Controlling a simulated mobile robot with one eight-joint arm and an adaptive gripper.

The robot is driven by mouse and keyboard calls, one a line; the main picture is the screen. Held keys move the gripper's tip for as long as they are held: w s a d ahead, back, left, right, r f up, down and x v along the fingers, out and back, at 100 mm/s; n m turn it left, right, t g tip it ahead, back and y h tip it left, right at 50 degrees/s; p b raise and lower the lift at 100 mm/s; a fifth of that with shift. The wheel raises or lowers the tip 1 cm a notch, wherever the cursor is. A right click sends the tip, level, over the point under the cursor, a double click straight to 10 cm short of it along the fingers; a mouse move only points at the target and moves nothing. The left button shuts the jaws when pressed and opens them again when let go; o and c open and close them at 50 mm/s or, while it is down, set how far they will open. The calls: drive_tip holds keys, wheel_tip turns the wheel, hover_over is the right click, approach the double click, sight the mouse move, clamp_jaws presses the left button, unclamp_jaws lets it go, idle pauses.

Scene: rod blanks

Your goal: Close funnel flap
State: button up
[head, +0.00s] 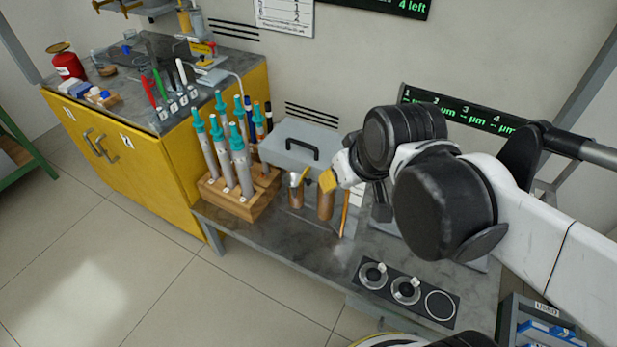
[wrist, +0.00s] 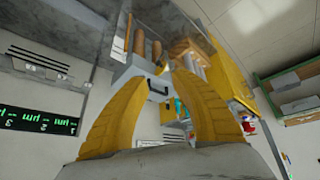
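I cannot clearly make out a funnel or its flap in either view; my arm covers part of the right side of the bench. My gripper (head: 328,180) is over the bench beside the grey box (head: 302,146) with a black handle. In the wrist view, the two yellow fingers of my gripper (wrist: 160,82) stand apart with nothing held between them. The grey box (wrist: 138,72) shows beyond the fingers there, upside down. Copper-coloured cylinders (head: 326,205) stand on the bench just below my gripper in the head view.
A wooden rack (head: 240,203) of teal-topped tools stands left of the cylinders. A black panel (head: 406,291) with round fittings lies at the bench front. A yellow cabinet (head: 120,160) stands at left. A green-lettered display (head: 460,112) is behind my arm. Bare bench (head: 290,238) lies in front of the rack.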

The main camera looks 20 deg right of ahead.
drive_tip(key=w+d+f+n+g+y+p, duration=0.1)
drive_tip(key=w+n, duration=0.1)
drive_tip(key=w, duration=0.3)
drive_tip(key=w+d+f+n+g+p, duration=0.1)
drive_tip(key=w+f+n+p, duration=0.1)
drive_tip(key=w, duration=0.4)
drive_tip(key=n+g+y+p, duration=0.1)
drive_tip(key=n+y, duration=0.1)
drive_tip(key=n, duration=0.2)
approach(310, 180)
drive_tip(key=b+x, duration=0.4)
drive_tip(key=x, duration=0.6)
